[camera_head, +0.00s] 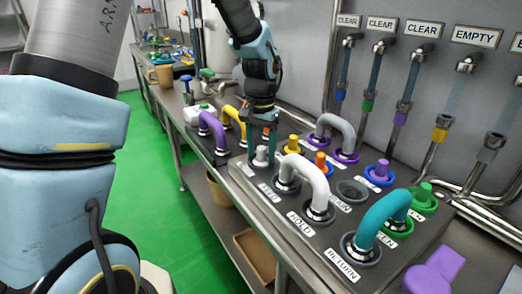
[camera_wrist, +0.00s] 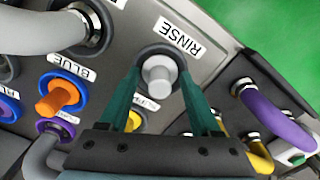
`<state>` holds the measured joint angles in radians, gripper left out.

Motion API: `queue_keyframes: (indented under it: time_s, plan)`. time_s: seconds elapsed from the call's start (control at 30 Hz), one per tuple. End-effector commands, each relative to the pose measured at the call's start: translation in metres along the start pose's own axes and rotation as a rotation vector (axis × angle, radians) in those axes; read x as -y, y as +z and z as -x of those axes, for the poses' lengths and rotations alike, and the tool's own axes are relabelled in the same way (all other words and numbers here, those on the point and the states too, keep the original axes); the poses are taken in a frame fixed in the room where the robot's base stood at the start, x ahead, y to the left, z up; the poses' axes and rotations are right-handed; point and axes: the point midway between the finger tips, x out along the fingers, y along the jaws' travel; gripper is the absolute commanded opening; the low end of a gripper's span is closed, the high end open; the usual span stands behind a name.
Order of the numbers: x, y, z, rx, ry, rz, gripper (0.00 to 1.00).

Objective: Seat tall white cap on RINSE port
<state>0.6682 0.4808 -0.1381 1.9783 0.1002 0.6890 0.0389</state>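The tall white cap (camera_head: 261,154) stands upright in the RINSE port near the panel's left end. In the wrist view the cap (camera_wrist: 159,73) shows pale grey inside the port's dark ring (camera_wrist: 157,51), beside the RINSE label (camera_wrist: 180,36). How deep it sits cannot be told. My gripper (camera_head: 262,141) is above the cap, pointing down. In the wrist view my gripper's (camera_wrist: 160,72) two green fingers are spread, one on each side of the cap, with narrow gaps visible. It appears open and not clamped on the cap.
A white hose (camera_head: 305,175) and a teal hose (camera_head: 385,218) arch over nearby ports. An orange cap (camera_wrist: 58,97) in a blue ring and a yellow cap (camera_head: 293,143) stand close by. A purple hose (camera_wrist: 275,118) is on the neighbouring panel. Pipes (camera_head: 440,140) line the wall.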

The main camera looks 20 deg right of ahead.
Motion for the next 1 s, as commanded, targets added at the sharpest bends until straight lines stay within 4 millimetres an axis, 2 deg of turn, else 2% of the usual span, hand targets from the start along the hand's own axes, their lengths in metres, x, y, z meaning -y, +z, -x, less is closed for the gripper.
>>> queue_keyframes:
  time_s: [0.23, 0.37, 0.8, 1.0]
  plan:
    - [0.0, 0.0, 0.001, 0.0, 0.0, 0.0, 0.65]
    - [0.0, -0.001, 0.009, -0.002, 0.0, 0.001, 0.65]
    - [0.0, -0.001, 0.089, -0.005, -0.001, 0.001, 0.65]
    - [0.0, 0.0, 0.106, -0.001, 0.0, 0.0, 0.65]
